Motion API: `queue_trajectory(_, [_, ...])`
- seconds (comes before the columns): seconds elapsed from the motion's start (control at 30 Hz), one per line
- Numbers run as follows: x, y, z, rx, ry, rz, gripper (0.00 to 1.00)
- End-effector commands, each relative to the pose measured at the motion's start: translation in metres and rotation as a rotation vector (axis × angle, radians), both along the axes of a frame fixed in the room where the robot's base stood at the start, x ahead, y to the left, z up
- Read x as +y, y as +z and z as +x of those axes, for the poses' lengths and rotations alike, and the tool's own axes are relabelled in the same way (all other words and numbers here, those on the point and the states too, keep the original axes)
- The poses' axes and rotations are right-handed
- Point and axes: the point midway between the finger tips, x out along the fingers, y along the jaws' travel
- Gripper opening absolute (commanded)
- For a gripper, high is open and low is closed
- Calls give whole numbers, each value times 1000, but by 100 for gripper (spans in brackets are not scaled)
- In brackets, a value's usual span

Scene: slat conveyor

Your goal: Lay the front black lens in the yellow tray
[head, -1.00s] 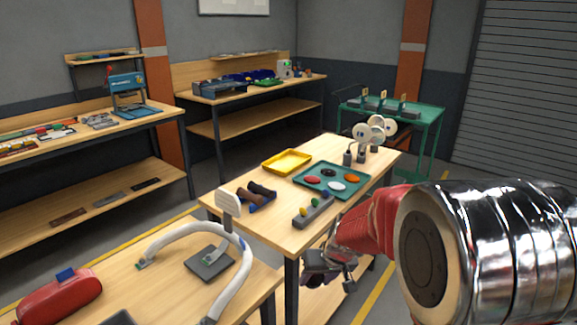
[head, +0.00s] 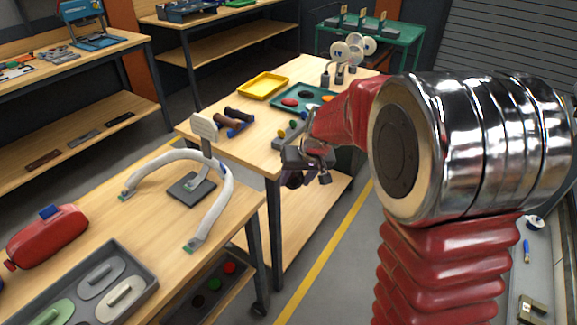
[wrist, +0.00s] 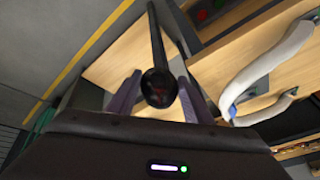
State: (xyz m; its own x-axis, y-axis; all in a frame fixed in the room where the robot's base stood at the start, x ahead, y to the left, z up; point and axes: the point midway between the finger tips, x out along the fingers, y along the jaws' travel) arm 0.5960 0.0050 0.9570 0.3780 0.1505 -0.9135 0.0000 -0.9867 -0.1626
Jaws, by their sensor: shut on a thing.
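My gripper (head: 303,178) hangs in front of the middle table's near end, outside its edge. In the wrist view, my gripper (wrist: 160,82) has its purple fingers shut on a round, glossy black lens (wrist: 158,90). The held lens also shows as a dark shape below my gripper in the head view (head: 292,181), partly hidden. The yellow tray (head: 246,93) lies on the middle table's far left part and looks empty. Another black lens (head: 306,94) lies in the teal tray (head: 278,105) beside a red one (head: 290,102); my arm covers part of that tray.
A lamp (head: 204,130) with a white head and a white curved tube (head: 222,185) stand on the front table.

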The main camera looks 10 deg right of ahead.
Motion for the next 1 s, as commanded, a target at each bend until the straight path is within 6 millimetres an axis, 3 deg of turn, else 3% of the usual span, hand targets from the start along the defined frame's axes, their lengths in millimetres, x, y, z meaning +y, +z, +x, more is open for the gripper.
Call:
queue_trajectory(0.2, [2, 66, 32, -1, -108, -2, 26])
queue_trajectory(0.4, [-2, 111, 46, -3, -208, -14, 26])
queue_trajectory(0.57, [-4, 122, 48, -3, -239, -17, 26])
queue_trajectory(1.0, [-5, 121, 48, -3, -241, -17, 26])
